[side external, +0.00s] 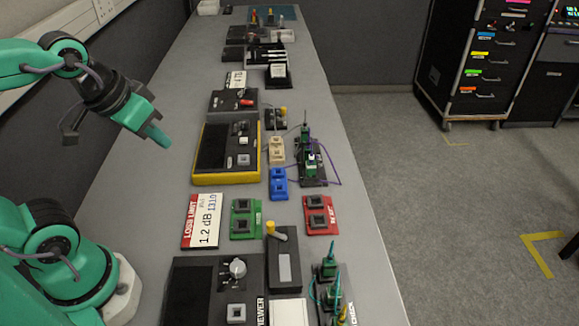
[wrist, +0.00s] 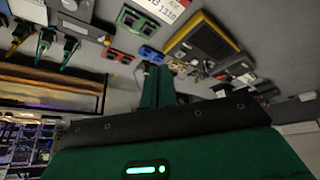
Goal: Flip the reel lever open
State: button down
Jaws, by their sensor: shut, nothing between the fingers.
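My gripper (side external: 160,139) is shut and empty. It hangs in the air over the left side of the long grey bench, left of the yellow-edged black unit (side external: 226,147). In the wrist view its green fingers (wrist: 156,84) lie together, pointing up the picture. No part is clearly marked as the reel. A dark box (side external: 283,265) near the front has a yellow-tipped lever (side external: 276,233) at its far end. A smaller dark block (side external: 276,118) farther back also has a yellow-tipped part. I cannot tell which is the reel lever, or its open position.
A white sign reading 1.2 dB (side external: 202,221), a green double holder (side external: 246,218), a red one (side external: 320,215) and a blue one (side external: 278,184) sit mid-bench. Green-plugged cable stands (side external: 312,160) line the right edge. Bare bench lies left of the units.

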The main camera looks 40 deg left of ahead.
jog(key=w+d+f+n+g, duration=0.4)
jog(key=d+n, duration=0.3)
jog(key=n, duration=0.7)
jog(key=w+d+f+n+g+y, duration=0.1)
jog(key=w+d+f+n+g, duration=0.3)
jog(key=n, duration=1)
jog(key=shift+w+d+f+g+y, duration=0.35)
jog(key=shift+w+d+f, duration=0.25)
jog(key=shift+d+f, duration=0.8)
jog(key=shift+d+r, duration=0.2)
jog(key=shift+f, duration=0.1)
